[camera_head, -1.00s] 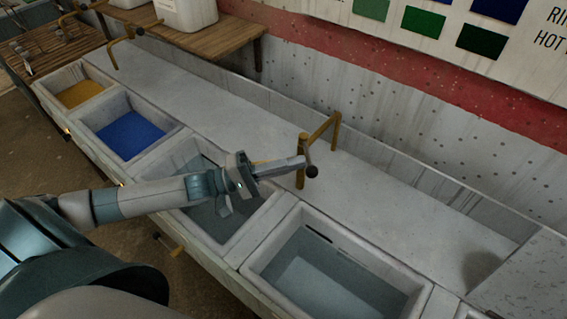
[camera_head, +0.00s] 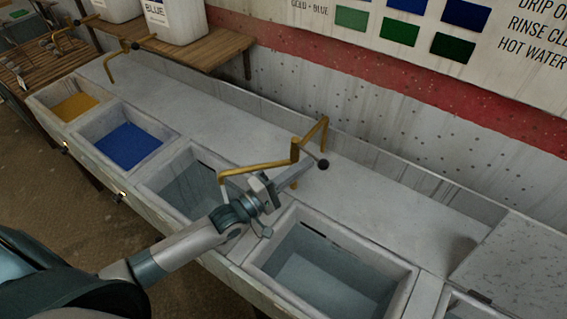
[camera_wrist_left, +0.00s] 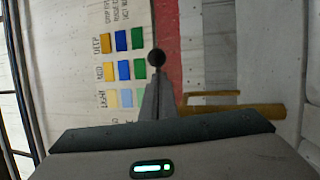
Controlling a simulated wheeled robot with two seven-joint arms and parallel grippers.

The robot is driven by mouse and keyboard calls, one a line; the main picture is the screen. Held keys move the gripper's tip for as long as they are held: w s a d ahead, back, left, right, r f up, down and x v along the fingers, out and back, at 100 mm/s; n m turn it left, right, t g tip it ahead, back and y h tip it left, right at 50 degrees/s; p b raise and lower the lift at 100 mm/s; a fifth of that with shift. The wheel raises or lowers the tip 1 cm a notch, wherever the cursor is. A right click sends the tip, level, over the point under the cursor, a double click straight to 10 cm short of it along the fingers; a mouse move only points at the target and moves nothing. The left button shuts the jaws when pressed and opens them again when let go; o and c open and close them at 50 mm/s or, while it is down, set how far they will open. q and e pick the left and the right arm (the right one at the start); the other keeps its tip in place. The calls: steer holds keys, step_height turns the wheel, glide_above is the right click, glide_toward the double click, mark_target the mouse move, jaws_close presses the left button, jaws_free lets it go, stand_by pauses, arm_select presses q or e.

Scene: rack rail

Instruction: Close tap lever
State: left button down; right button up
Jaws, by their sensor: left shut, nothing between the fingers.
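The brass tap (camera_head: 262,166) stands on the grey counter behind the basins, with its spout reaching left over a water-filled basin. The tap's lever ends in a black ball knob (camera_head: 323,164), to the right of the tap post. My left gripper (camera_head: 308,167) is shut and empty, its fingers pointing right, past the post, at the knob. In the left wrist view the knob (camera_wrist_left: 157,58) shows just beyond the fingertips (camera_wrist_left: 156,82), with brass tap parts (camera_wrist_left: 235,110) to the right. I cannot tell whether fingers and knob touch. The fingers partly hide the post and lever. My right gripper is not in view.
A water-filled basin (camera_head: 262,258) lies in front of the tap, and basins with blue (camera_head: 128,145) and yellow (camera_head: 75,106) contents are at the left. A second brass tap (camera_head: 110,65) stands at the far left. The back wall carries a colour chart (camera_head: 408,35). The counter right of the knob is clear.

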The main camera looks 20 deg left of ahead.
arm_select(q)
steer(key=shift+w+d, duration=0.7)
steer(key=shift+d, duration=0.1)
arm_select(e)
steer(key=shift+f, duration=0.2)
arm_select(q)
steer(key=shift+r, duration=0.1)
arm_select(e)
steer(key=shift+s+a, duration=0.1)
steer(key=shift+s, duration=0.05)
